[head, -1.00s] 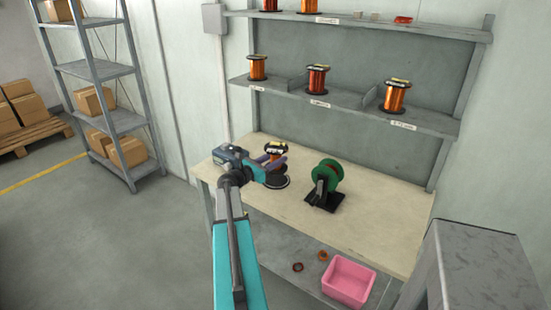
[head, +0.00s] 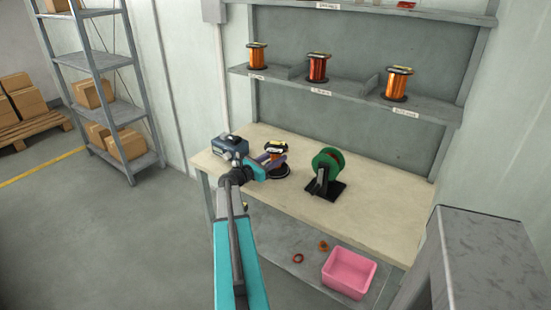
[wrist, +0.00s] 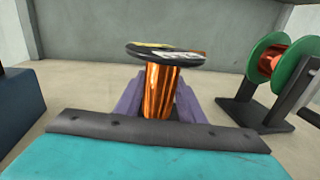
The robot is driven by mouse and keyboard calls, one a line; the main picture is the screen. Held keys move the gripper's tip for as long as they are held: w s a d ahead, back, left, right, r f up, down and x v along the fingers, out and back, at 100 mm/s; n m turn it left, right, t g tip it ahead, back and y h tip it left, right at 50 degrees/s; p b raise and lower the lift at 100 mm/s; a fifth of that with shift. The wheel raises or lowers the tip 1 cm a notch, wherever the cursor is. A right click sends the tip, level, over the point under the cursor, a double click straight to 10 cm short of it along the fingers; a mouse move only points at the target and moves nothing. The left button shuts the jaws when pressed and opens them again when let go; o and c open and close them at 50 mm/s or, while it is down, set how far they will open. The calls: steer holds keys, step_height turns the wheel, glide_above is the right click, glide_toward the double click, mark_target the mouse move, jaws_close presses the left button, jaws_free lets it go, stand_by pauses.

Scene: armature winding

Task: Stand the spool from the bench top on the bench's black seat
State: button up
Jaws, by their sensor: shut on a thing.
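The spool (head: 275,148) of copper-orange wire, with a black top flange and a yellow-and-white label, is in my gripper (head: 276,164). The purple fingers are shut on its wound body, which shows in the wrist view (wrist: 160,91). The spool is close to upright, with a slight lean in the wrist view. The black seat (head: 283,175), a round disc on the bench top, lies directly below the spool in the head view. The fingers hide the spool's lower end, so I cannot tell whether it touches the seat.
A green reel on a black stand (head: 327,172) stands close to the right on the bench (head: 385,215). A dark blue box (head: 230,146) stands to the left. Several spools sit on the shelf (head: 350,98) behind. A pink bin (head: 349,272) is on the lower shelf.

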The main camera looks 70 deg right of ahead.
steer(key=shift+f+b, duration=0.35)
steer(key=shift+f, duration=0.2)
stand_by(0.5)
steer(key=o, duration=1.3)
steer(key=shift+a, duration=0.1)
steer(key=b+v, duration=0.2)
steer(key=v, duration=1.1)
steer(key=shift+w+a, duration=0.25)
steer(key=shift+r, duration=0.1)
